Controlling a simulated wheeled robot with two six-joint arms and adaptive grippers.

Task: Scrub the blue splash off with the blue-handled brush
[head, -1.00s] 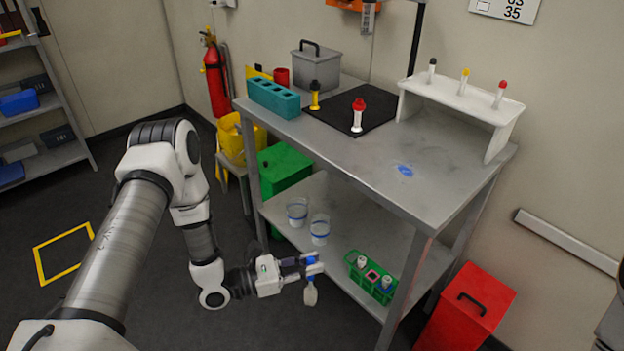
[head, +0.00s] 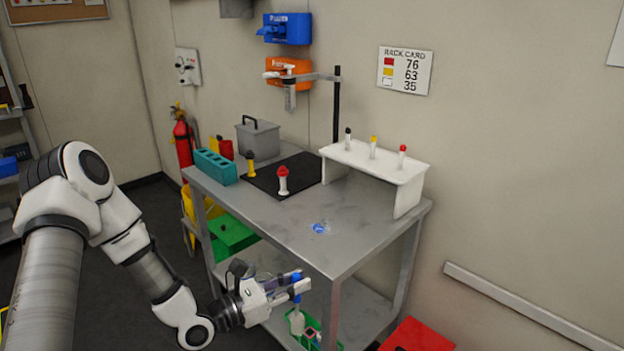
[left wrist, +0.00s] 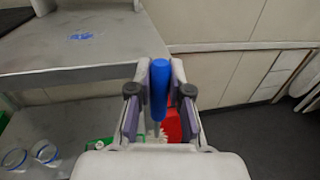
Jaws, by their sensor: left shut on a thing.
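The blue splash (head: 320,228) is a small blue patch on the steel table top (head: 290,215), near its front edge. It also shows in the left wrist view (left wrist: 82,36) at upper left. My left gripper (head: 298,284) is shut on the blue handle of the brush (head: 296,300). The brush hangs with its pale head down, in front of the table and below its top, apart from the splash. In the left wrist view the blue handle (left wrist: 159,88) stands between the two fingers. My right gripper is not in view.
On the table stand a white rack (head: 375,165) with three capped tubes, a black mat (head: 284,175), a teal block (head: 216,166) and a grey box (head: 258,138). A red bin (head: 418,335) is at right.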

